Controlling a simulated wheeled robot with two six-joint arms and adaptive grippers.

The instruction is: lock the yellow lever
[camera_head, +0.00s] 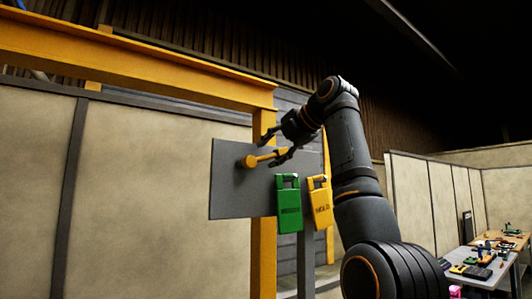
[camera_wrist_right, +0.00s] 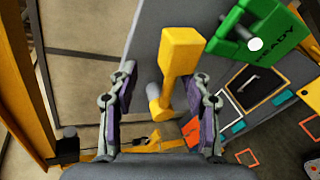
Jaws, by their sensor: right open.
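The yellow lever (camera_head: 249,161) is mounted on a grey panel (camera_head: 228,190), its arm reaching roughly sideways to the right in the head view. In the right wrist view the lever (camera_wrist_right: 182,50) shows a block-shaped end and a round cylinder end. My right gripper (camera_head: 271,150) is at the lever's right part. In the wrist view its fingers stand apart (camera_wrist_right: 162,78), with the lever between or just beyond them. I cannot tell whether a finger touches it. My left gripper is not in view.
A green tag (camera_head: 289,207) and a yellow tag (camera_head: 321,204) hang at the panel's lower right, close below my right gripper. A yellow beam (camera_head: 150,62) and post (camera_head: 263,260) frame the panel. A table (camera_head: 487,265) with tools stands far right.

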